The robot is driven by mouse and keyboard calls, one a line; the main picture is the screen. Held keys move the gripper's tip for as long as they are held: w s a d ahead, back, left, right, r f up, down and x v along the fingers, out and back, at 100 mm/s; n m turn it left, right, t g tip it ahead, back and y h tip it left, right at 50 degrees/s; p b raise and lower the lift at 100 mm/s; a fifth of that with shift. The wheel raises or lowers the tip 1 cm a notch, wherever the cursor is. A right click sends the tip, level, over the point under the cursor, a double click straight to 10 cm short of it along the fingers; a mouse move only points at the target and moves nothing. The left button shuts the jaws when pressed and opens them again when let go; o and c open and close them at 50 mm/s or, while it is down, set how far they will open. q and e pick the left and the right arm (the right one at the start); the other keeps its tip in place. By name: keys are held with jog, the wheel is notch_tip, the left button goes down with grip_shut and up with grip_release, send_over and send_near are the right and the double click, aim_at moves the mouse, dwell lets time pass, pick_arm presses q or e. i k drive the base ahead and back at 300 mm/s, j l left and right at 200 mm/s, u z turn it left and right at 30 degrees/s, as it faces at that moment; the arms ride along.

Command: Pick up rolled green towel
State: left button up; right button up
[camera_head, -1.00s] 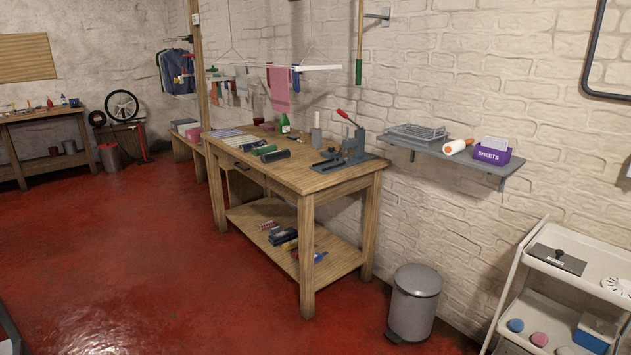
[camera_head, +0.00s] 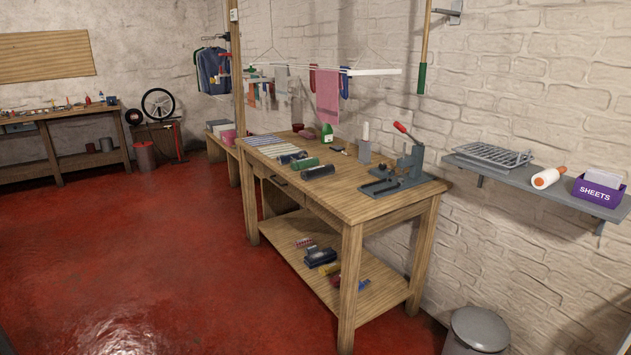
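A rolled green towel (camera_head: 305,163) lies on top of the wooden workbench (camera_head: 345,204), towards its front edge. Neither of my grippers shows in the head view.
A wall shelf (camera_head: 540,184) and a grey bin (camera_head: 478,330) are at right. Red floor (camera_head: 170,260) lies open left of the bench.

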aim_at(309, 163)
jog(key=i+j+z, duration=0.25)
jog(key=i+j, duration=0.25)
jog(key=j, duration=0.15)
jog(key=i+j+z, duration=0.25)
jog(key=i+j, duration=0.2)
jog(key=j, duration=0.3)
jog(key=i+j, duration=0.45)
jog(key=i, duration=0.25)
jog(key=i+j+u, duration=0.1)
jog(key=i+j, duration=0.15)
jog(key=i, duration=1.35)
